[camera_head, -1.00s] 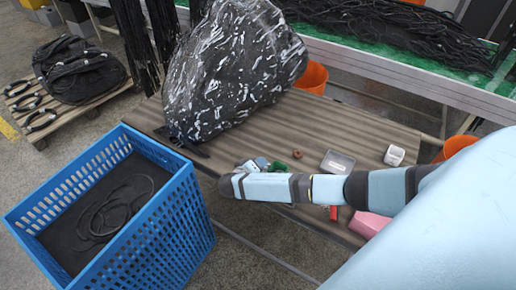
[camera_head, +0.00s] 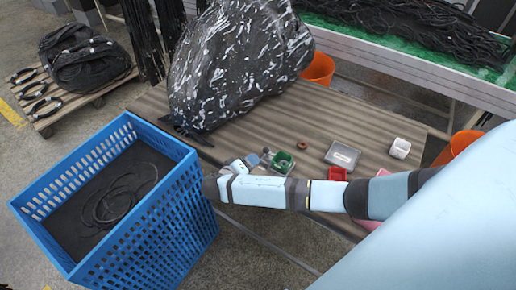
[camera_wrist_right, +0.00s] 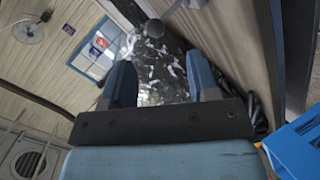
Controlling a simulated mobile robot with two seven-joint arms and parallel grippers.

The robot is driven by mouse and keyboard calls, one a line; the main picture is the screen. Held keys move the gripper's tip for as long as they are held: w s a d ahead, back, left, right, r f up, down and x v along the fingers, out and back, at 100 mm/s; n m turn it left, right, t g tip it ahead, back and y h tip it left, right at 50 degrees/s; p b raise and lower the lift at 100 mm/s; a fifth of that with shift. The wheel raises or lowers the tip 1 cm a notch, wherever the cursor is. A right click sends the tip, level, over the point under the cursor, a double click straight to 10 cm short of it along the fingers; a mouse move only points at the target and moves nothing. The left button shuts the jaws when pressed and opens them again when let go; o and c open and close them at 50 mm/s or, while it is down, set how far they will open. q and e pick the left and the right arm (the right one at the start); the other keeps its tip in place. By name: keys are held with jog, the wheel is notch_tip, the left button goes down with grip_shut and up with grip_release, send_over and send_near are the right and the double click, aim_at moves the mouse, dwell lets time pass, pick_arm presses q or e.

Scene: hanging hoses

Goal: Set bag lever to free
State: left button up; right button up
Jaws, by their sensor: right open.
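The black bag with white marks (camera_head: 235,65) stands on the back left of the brown table in the head view. It also shows beyond my fingers in the right wrist view (camera_wrist_right: 160,72). A dark rod with a ball end (camera_wrist_right: 153,28) shows at the top of that view, possibly the bag lever; I cannot tell its setting. My right gripper (camera_wrist_right: 160,82) is open, its two blue fingers apart with nothing seen between them. The ball end appears above the gap between the fingertips; its distance is unclear. In the head view my right arm reaches left across the table's front. My left gripper is out of view.
A blue crate (camera_head: 178,218) with a dark cable stands left of the table, close to my right wrist. Small boxes, including a green one (camera_head: 281,163) and a clear one (camera_head: 342,155), lie on the table (camera_head: 300,110).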

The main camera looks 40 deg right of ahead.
jog(key=shift+v, duration=2)
